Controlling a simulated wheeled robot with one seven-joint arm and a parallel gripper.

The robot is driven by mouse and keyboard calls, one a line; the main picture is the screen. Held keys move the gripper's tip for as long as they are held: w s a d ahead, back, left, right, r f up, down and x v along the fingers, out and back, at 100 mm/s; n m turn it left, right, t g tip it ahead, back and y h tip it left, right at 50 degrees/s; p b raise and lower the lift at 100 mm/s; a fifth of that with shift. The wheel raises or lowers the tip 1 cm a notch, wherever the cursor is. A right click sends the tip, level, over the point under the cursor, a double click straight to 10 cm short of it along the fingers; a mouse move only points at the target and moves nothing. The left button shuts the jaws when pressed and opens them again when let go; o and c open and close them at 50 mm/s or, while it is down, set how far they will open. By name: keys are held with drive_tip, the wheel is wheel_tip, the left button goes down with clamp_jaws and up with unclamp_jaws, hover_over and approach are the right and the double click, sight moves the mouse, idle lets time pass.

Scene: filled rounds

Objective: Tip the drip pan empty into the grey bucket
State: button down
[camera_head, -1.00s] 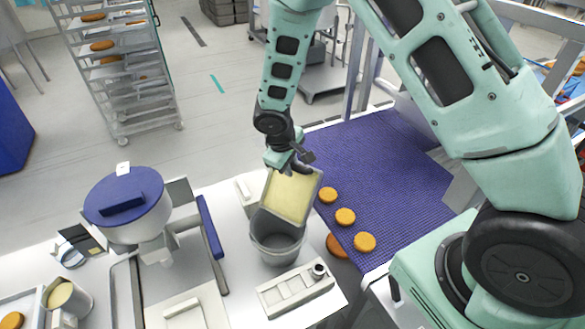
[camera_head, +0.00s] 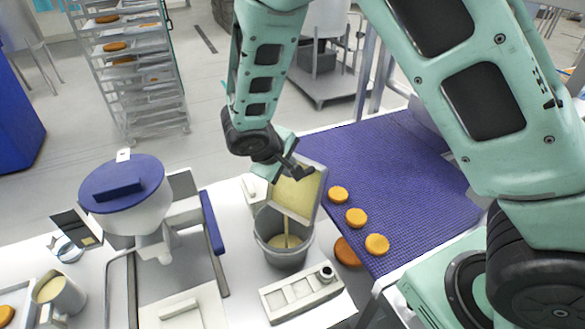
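The drip pan (camera_head: 313,172) is a shallow grey tray with pale yellow liquid (camera_head: 292,192) in it. It is steeply tilted over the grey bucket (camera_head: 284,255), its low edge above the bucket's mouth. A thin yellow stream (camera_head: 287,232) runs from that edge into the bucket, and yellow liquid shows inside the bucket. My gripper (camera_head: 290,168) is at the pan's upper edge and appears shut on it. The fingertips are partly hidden.
A blue mesh conveyor (camera_head: 385,175) lies right of the bucket, with several orange-brown rounds (camera_head: 356,217) on its near edge. A blue-lidded hopper machine (camera_head: 125,185) stands left. A white-grey tray-like block (camera_head: 300,293) sits in front of the bucket.

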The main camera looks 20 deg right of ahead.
sight(304, 157)
drive_tip(key=shift+s+a+r+h, duration=0.1)
drive_tip(key=shift+s+a+h, duration=0.1)
drive_tip(key=shift+a+h, duration=0.1)
drive_tip(key=w+d+y+p, duration=0.1)
drive_tip(key=d+p, duration=0.1)
drive_tip(key=p, duration=0.1)
drive_tip(key=w+d+g+y+p, duration=0.1)
drive_tip(key=d+y+p, duration=0.1)
drive_tip(key=p, duration=0.1)
drive_tip(key=w+d+f+g+y+p, duration=0.1)
drive_tip(key=p, duration=0.2)
drive_tip(key=shift+w+d+p, duration=0.15)
drive_tip(key=shift+d+p, duration=0.15)
drive_tip(key=shift+d, duration=0.1)
drive_tip(key=shift+w+d+f+g+y, duration=0.15)
drive_tip(key=shift+d+f+g+y, duration=0.1)
drive_tip(key=shift+f+g+y, duration=0.05)
drive_tip(key=w+d+f+g+y+b, duration=0.2)
drive_tip(key=w+d+f+g+y, duration=0.1)
drive_tip(key=d+f+g+y, duration=0.1)
drive_tip(key=d+f+y, duration=0.1)
drive_tip(key=d+y, duration=0.1)
drive_tip(key=y, duration=0.1)
drive_tip(key=shift+w+d+y+b, duration=0.15)
drive_tip(key=shift+w+y+b, duration=0.2)
drive_tip(key=shift+y+b, duration=0.05)
idle(0.7)
